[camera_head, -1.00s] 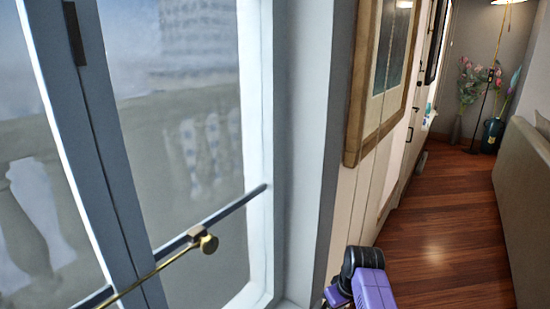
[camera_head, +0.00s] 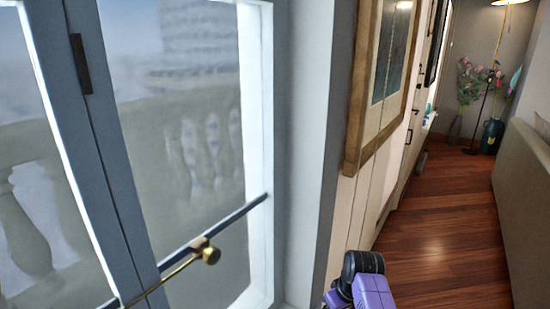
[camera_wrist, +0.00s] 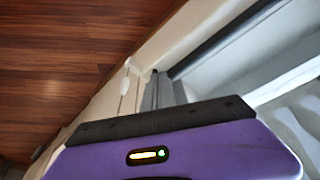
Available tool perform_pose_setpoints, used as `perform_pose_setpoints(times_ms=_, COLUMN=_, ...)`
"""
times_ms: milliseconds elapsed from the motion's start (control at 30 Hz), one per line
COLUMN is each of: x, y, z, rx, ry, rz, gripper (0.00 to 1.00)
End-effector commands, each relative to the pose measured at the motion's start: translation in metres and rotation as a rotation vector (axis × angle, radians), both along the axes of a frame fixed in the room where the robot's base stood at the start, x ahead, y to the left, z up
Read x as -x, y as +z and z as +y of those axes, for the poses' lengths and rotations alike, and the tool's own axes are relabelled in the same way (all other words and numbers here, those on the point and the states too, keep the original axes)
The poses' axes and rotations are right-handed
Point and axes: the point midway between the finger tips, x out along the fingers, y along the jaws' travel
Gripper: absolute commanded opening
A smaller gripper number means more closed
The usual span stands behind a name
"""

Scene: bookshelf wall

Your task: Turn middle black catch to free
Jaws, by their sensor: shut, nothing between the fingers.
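One black catch (camera_head: 80,62) shows in the head view, an upright dark bar on the grey-blue window post (camera_head: 108,150) at upper left. I cannot tell whether it is the middle one. My purple arm shows at the lower right of the head view, well apart from the catch; its fingertips are out of that view. In the wrist view my gripper (camera_wrist: 160,80) has a purple body with a dark edge, and its grey fingers seem to point up the picture, close together with nothing held. The catch cannot be made out in the wrist view.
A brass rod with a round knob (camera_head: 211,255) lies near a dark crossbar (camera_head: 238,212) low on the window. A wood-framed picture (camera_head: 385,90) hangs on the wall to the right. The wooden floor (camera_head: 440,225) is open, with a sofa (camera_head: 525,200) at the right edge.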

Motion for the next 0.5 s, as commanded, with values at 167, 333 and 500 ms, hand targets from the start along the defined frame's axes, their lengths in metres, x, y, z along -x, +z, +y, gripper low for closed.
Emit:
perform_pose_setpoints(times_ms=167, x=0.000, y=0.026, z=0.000, rx=0.001, ry=0.000, rz=0.000, gripper=0.00)
perform_pose_setpoints(times_ms=333, x=0.000, y=0.042, z=-0.001, rx=0.001, ry=0.000, rz=0.001, gripper=0.00)
perform_pose_setpoints(times_ms=500, x=0.000, y=0.042, z=-0.001, rx=0.001, ry=0.000, rz=0.001, gripper=0.00)
